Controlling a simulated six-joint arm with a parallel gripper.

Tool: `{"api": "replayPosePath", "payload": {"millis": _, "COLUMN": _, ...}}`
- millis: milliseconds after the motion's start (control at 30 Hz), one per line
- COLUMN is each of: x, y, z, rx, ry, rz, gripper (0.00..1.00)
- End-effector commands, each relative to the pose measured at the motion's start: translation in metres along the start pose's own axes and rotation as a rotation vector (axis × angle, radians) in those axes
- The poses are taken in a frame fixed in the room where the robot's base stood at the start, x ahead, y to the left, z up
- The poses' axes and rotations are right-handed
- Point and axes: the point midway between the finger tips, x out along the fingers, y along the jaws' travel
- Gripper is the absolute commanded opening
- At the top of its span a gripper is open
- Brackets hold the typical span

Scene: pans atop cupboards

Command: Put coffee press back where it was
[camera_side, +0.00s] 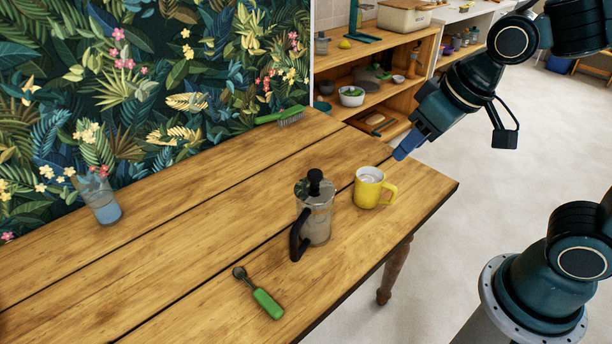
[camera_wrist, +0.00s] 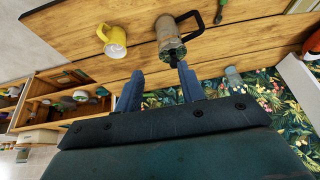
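The coffee press (camera_side: 318,222) stands upright on the wooden table, with a dark knob on top and a black handle toward the lower left. It also shows in the wrist view (camera_wrist: 169,35), beyond my fingers. My gripper (camera_side: 408,146) is raised above the far right part of the table, up and to the right of the press and apart from it. In the wrist view my gripper (camera_wrist: 160,80) has its two blue fingers spread, with nothing held between them.
A yellow mug (camera_side: 368,188) stands close to the right of the press. A green-handled scoop (camera_side: 262,297) lies in front. A glass (camera_side: 101,199) and a green brush (camera_side: 281,117) are along the patterned wall. The left of the wooden table (camera_side: 170,260) is mostly clear. Shelves stand behind.

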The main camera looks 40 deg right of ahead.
Motion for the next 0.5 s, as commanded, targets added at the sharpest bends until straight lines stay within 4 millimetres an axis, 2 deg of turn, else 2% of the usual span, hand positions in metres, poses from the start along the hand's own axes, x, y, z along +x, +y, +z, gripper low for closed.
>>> {"api": "replayPosePath", "payload": {"millis": 33, "x": -0.011, "y": 0.006, "z": 0.005, "rx": 0.005, "ry": 0.012, "rz": 0.004, "gripper": 0.39}}
{"api": "replayPosePath", "payload": {"millis": 200, "x": -0.039, "y": 0.021, "z": 0.027, "rx": 0.012, "ry": 0.028, "rz": 0.019, "gripper": 0.39}}
{"api": "replayPosePath", "payload": {"millis": 500, "x": -0.068, "y": 0.034, "z": 0.058, "rx": 0.013, "ry": 0.043, "rz": 0.041, "gripper": 0.39}}
